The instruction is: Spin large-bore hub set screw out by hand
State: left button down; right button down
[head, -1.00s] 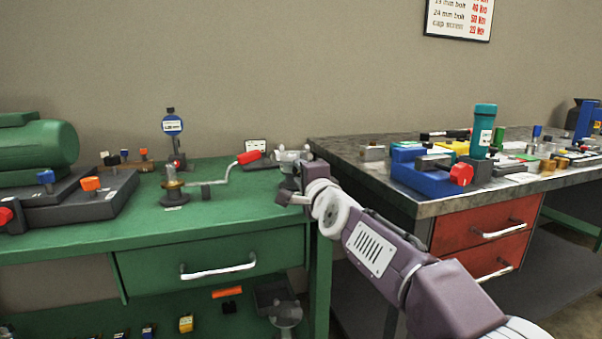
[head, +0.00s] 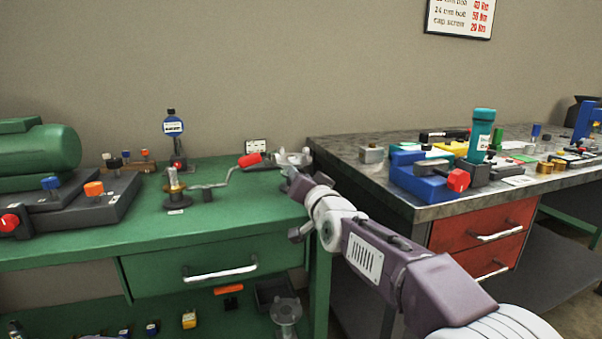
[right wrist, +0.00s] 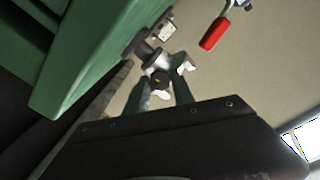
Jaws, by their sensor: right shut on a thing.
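A pale metal hub (head: 296,157) stands at the right end of the green bench (head: 120,226). It also shows in the right wrist view (right wrist: 151,56). My right gripper (head: 287,178) reaches it from the front. In the right wrist view my right gripper (right wrist: 163,82) is shut on a small dark part that looks like the set screw (right wrist: 158,85), in line with the hub. The fingers partly hide the screw, and how far it sits in the hub cannot be seen. My left gripper is in neither view.
A crank with a red handle (head: 249,159) stands just left of the hub. A blue dial gauge (head: 173,128) and a green motor (head: 38,147) are farther left. A grey bench (head: 345,160) with a blue vise (head: 425,183) stands close at the right.

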jog(key=shift+n+p, duration=1.05)
jog(key=shift+n, duration=1.05)
jog(key=c, duration=1.1)
grip_release()
jog(key=shift+o, duration=0.2)
jog(key=p+v, duration=0.2)
jog(key=v, duration=0.7)
